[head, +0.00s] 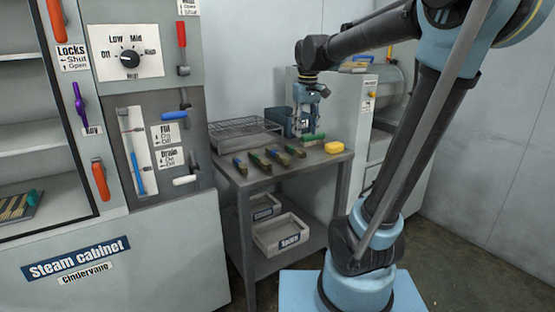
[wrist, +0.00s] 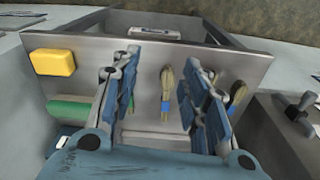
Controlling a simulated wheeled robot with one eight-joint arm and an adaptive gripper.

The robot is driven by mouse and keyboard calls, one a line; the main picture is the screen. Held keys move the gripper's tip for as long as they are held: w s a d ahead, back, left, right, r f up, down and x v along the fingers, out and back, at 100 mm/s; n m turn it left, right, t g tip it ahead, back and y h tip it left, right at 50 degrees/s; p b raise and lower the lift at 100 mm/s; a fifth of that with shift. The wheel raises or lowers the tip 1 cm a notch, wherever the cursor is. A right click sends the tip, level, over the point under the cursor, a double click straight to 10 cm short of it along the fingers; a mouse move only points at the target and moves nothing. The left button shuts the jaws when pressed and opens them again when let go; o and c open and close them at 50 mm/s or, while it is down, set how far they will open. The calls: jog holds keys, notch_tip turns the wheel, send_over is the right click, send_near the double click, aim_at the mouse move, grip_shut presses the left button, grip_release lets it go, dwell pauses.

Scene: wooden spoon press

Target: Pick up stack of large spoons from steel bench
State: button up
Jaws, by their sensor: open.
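The steel bench (head: 316,157) stands right of the steam cabinet. Several thin spoon stacks with coloured bands lie in a row on it, one (head: 259,160) near its middle and one (head: 278,157) to the right. I cannot tell which is the large stack. My gripper (head: 305,124) is upright over the back right of the bench, open and empty. In the wrist view, a blue-banded spoon stack (wrist: 166,84) shows between the open fingers (wrist: 162,72), apart from them. Another stack (wrist: 239,88) lies right, partly hidden by the right finger.
A yellow block (head: 334,147) and a green cylinder (head: 312,137) lie near my gripper on the bench. A wire rack (head: 245,133) and dark blue bin (head: 279,122) stand behind. Labelled trays (head: 283,248) sit on the lower shelf. The steam cabinet (head: 110,275) bounds the left.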

jog(key=w+a+r+n, duration=0.2)
jog(key=w+a+r, duration=0.2)
jog(key=w+a, duration=0.55)
send_over(278, 153)
jog(key=shift+g, duration=0.3)
jog(key=f, duration=1.2)
jog(key=shift+s+a+f, duration=0.1)
jog(key=shift+s+a, duration=0.1)
jog(key=shift+a, duration=0.15)
jog(key=shift+d+f, duration=0.25)
jog(key=shift+f, duration=1.15)
jog(key=shift+d+f, duration=0.2)
jog(key=shift+f, duration=1.15)
grip_shut()
